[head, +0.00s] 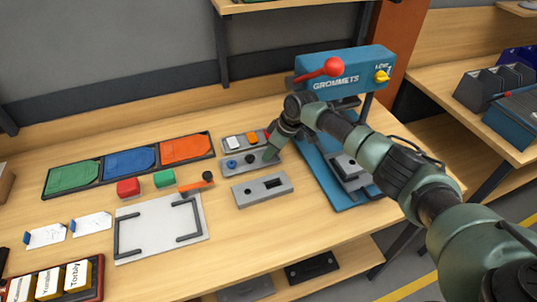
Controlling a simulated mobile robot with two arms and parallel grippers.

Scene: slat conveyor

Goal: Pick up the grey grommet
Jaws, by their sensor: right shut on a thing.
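My right gripper (270,153) points down at the right end of the front grommet tray (241,172). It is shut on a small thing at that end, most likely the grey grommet. The fingers hide nearly all of it, and I cannot tell whether it is clear of the tray. A blue grommet (231,164) and a dark one (250,159) sit in the same tray to the left. My left gripper is not in view.
A back tray holds a white piece (236,143), an orange one (252,139) and a red one. The blue grommet press (347,78) stands close on the right. A grey block with holes (262,199) lies in front. A white board (160,228) lies front left.

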